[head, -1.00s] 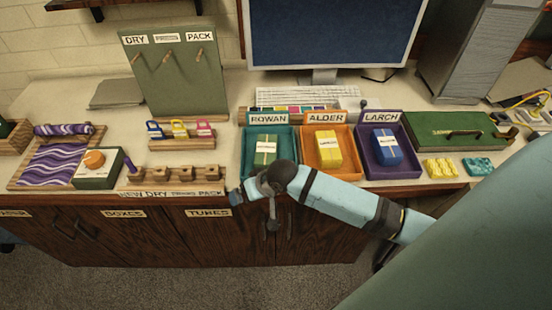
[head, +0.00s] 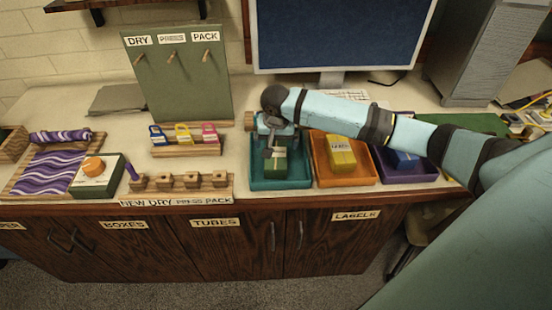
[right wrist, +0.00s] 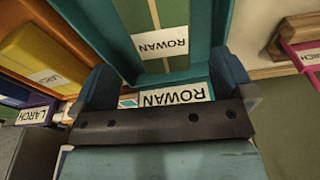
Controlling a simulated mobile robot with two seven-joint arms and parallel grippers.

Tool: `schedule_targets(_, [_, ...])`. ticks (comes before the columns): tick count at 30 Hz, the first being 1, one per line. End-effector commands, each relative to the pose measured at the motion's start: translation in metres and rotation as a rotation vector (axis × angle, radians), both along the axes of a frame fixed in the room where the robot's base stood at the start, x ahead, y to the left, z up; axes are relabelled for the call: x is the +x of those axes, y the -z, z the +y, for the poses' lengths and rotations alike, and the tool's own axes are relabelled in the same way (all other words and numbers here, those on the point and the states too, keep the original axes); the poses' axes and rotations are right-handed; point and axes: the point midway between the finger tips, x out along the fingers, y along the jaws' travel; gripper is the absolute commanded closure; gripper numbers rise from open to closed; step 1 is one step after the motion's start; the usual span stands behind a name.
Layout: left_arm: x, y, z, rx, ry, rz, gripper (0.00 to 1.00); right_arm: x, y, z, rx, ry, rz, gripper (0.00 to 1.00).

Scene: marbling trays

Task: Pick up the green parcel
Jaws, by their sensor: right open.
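The green parcel (head: 275,166) has a pale band and a white label. It lies in the teal tray (head: 257,183), at the left of three trays. My right gripper (head: 275,138) is over this tray, above the back part of the parcel, and hides some of it. In the right wrist view the parcel (right wrist: 150,18) shows its ROWAN label upside down. There the open fingers of my right gripper (right wrist: 163,78) stand wide apart with nothing between them, and the parcel lies beyond them. My left gripper is not in view.
An orange tray (head: 319,178) holds a yellow parcel (head: 342,150). A purple tray (head: 388,178) holds a blue parcel (head: 403,160), partly behind my arm. A wooden rack with colored tags (head: 183,149) stands left of the teal tray. A monitor (head: 340,40) stands behind.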

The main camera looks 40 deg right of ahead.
Motion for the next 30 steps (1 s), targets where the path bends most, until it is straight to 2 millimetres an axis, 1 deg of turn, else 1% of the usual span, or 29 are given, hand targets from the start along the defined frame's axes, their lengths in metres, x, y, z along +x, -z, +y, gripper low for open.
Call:
schedule_targets(1, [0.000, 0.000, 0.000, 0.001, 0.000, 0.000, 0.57, 0.001, 0.008, -0.001, 0.001, 0.001, 0.001, 0.00])
schedule_targets(3, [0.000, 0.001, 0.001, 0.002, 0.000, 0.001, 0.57, 0.002, 0.016, -0.001, 0.001, 0.000, 0.000, 0.00])
schedule_targets(10, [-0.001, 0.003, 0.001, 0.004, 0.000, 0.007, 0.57, 0.004, 0.033, -0.001, 0.001, -0.002, -0.001, 0.00])
schedule_targets(15, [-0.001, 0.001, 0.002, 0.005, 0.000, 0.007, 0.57, 0.005, 0.059, -0.003, 0.001, -0.001, 0.000, 0.00])
schedule_targets(18, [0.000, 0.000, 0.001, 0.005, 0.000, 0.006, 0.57, 0.007, 0.071, -0.004, 0.000, -0.001, -0.001, 0.00])
schedule_targets(21, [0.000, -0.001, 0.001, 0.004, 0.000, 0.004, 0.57, 0.007, 0.076, -0.004, 0.000, -0.003, -0.003, 0.00])
schedule_targets(27, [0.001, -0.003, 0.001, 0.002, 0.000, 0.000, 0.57, 0.007, 0.076, -0.004, 0.001, -0.003, -0.003, 0.00])
schedule_targets(29, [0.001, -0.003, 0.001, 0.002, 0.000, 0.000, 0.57, 0.007, 0.076, -0.004, 0.001, -0.003, -0.003, 0.14])
schedule_targets(30, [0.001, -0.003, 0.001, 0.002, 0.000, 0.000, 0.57, 0.007, 0.076, -0.004, 0.001, -0.003, -0.003, 0.23])
